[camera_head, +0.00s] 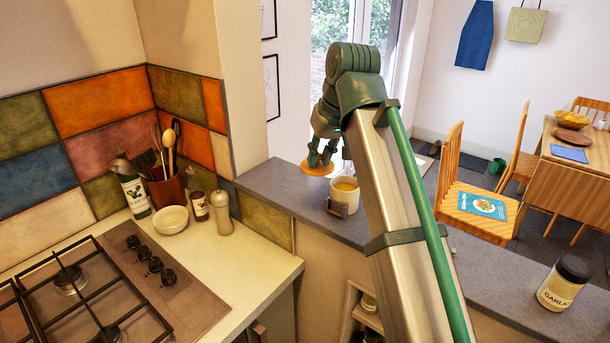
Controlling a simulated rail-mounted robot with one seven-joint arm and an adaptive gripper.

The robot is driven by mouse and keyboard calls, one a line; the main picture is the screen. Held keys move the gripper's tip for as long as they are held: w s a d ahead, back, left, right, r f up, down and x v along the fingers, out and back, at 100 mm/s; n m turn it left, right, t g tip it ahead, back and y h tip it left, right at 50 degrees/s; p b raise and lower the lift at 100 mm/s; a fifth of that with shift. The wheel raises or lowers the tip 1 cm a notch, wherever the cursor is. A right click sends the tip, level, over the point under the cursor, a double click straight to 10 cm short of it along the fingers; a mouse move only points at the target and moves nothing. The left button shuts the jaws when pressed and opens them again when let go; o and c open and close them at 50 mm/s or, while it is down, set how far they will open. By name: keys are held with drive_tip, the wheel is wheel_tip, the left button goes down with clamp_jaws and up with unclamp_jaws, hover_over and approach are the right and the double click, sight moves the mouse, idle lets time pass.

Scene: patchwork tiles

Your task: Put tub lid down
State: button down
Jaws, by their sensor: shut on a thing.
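The tub lid (316,169) is a thin round orange-tan disc in the head view, at the middle. My gripper (321,158) points down and is shut on the lid from above. The lid looks level. It is behind and slightly left of the tub (345,191), near the far edge of the grey ledge; I cannot tell if it touches the ledge. The tub is a small cream container, open at the top, with yellowish contents and a brown label or block on its front. My arm partly covers the tub's right side.
The grey ledge (275,190) is clear left of the tub. A garlic jar (563,283) stands on it at the right. A pepper mill (223,212), dark bottle (198,205) and white bowl (170,219) stand on the lower counter by the hob (90,300).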

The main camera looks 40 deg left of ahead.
drive_tip(key=w+a+f+p, duration=0.1)
drive_tip(key=a+f, duration=0.1)
drive_tip(key=a, duration=0.1)
drive_tip(key=w+a+f+p, duration=0.1)
drive_tip(key=w+a+f, duration=0.1)
drive_tip(key=a, duration=0.1)
drive_tip(key=w+a+f, duration=0.2)
drive_tip(key=a+f, duration=0.1)
drive_tip(key=shift+w+p, duration=0.1)
drive_tip(key=shift+p, duration=0.3)
drive_tip(key=shift+w+a+f+p, duration=0.35)
drive_tip(key=shift+a+f, duration=0.3)
drive_tip(key=shift+f, duration=1.85)
drive_tip(key=shift+d+f, duration=0.1)
drive_tip(key=c, duration=1.1)
unclamp_jaws()
drive_tip(key=shift+o, duration=0.2)
drive_tip(key=b+v, duration=0.2)
drive_tip(key=v, duration=1)
